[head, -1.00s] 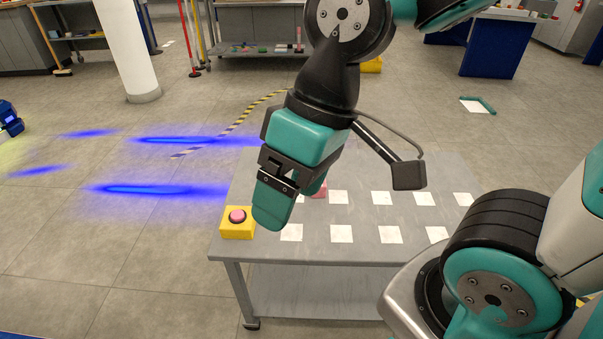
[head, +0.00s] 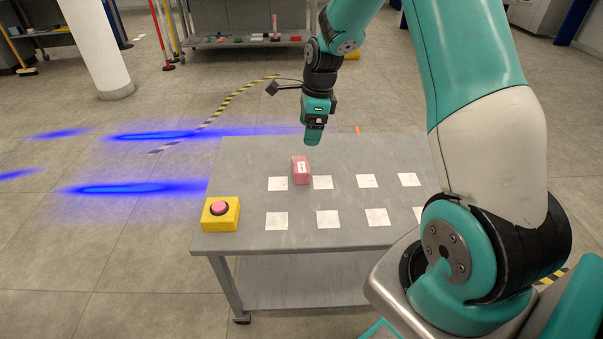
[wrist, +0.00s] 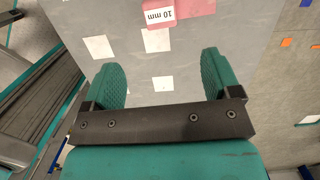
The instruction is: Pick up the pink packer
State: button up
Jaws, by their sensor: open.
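The pink packer (head: 301,171) is a small block with a white label. It stands on the grey table between two white squares of the back row. In the wrist view the pink packer (wrist: 180,12) lies at the top edge, partly cut off, with its label reading "10 mm". My gripper (head: 314,137) is above the table's back edge, behind and above the packer in the head view. In the wrist view my gripper (wrist: 163,75) is open, its two green fingers apart with only table and a white square between them. It does not touch the packer.
The grey table (head: 240,160) bears two rows of white squares. A yellow box with a pink button (head: 220,213) sits at its front left corner. An orange item (head: 357,130) shows at the back edge. A shelf with several small items (head: 240,42) stands far behind.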

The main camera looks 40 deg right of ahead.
aim_at(302, 167)
jog(key=f+b, duration=0.1)
jog(key=f, duration=0.3)
jog(key=a+f+b, duration=0.1)
jog(key=f, duration=0.4)
jog(key=w+f+b, duration=0.1)
jog(key=f, duration=0.3)
jog(key=shift+a+f, duration=0.3)
jog(key=shift+a, duration=0.1)
jog(key=shift+r, duration=0.1)
jog(key=c, duration=1.1)
